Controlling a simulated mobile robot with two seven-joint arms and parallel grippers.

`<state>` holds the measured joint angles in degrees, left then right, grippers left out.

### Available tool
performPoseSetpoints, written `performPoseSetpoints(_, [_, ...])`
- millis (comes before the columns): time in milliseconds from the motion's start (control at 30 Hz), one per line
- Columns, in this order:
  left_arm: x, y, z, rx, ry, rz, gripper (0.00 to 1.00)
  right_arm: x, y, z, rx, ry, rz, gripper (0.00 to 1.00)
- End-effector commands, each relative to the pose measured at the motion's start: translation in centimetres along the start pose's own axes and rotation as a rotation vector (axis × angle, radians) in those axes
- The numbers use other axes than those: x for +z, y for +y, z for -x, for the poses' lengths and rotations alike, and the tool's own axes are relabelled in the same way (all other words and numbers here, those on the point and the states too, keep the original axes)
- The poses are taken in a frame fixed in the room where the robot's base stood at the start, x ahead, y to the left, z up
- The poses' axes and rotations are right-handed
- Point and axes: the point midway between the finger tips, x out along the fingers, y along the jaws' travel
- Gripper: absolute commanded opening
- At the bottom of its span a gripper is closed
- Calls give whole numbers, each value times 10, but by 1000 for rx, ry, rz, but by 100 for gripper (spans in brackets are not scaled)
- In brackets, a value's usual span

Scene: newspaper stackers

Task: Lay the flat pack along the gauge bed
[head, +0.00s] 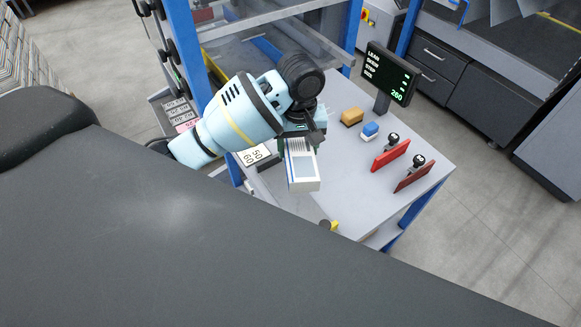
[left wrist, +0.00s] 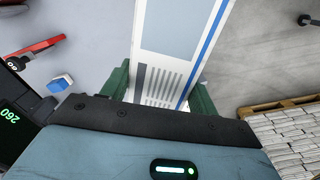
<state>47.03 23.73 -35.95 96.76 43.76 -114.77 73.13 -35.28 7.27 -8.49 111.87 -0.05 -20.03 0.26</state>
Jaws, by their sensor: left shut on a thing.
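The flat pack (head: 304,172) is a white box with a pale blue-grey panel. My left gripper (head: 301,140) is shut on one end of it, over the grey table. In the left wrist view the pack (left wrist: 178,40) runs away between the green fingers (left wrist: 160,88), with a blue stripe on its right side and dark printed bars near the grip. A white plate marked 50 and 60 (head: 255,155) lies just left of the pack in the head view. It may belong to the gauge bed, which my arm and the pack partly hide. My right gripper is not in view.
The table (head: 360,195) carries a yellow block (head: 352,116), a blue-and-white block (head: 370,131) and two red pieces with black knobs (head: 390,153) (head: 414,175). A display reading 260 (head: 388,76) stands at the back. A blue frame post (head: 185,50) rises beside my arm.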

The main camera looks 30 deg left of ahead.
Motion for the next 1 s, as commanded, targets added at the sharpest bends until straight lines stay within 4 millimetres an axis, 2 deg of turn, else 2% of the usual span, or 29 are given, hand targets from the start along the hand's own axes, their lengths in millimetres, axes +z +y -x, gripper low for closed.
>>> performPoseSetpoints(33, [-2, 1, -14, 2, -10, 83, 24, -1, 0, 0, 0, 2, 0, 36])
performPoseSetpoints(200, [-6, -6, -57, 2, -7, 316, 24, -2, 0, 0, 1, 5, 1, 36])
performPoseSetpoints(333, [-5, -13, -77, 3, -1, 414, 24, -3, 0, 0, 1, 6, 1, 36])
performPoseSetpoints(500, [-5, -16, -86, 3, 5, 460, 24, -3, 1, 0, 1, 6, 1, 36])
performPoseSetpoints(867, [-4, -16, -86, 4, 2, 460, 24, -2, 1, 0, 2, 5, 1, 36])
performPoseSetpoints(1000, [-3, -16, -94, 1, 0, 460, 24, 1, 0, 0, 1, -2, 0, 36])
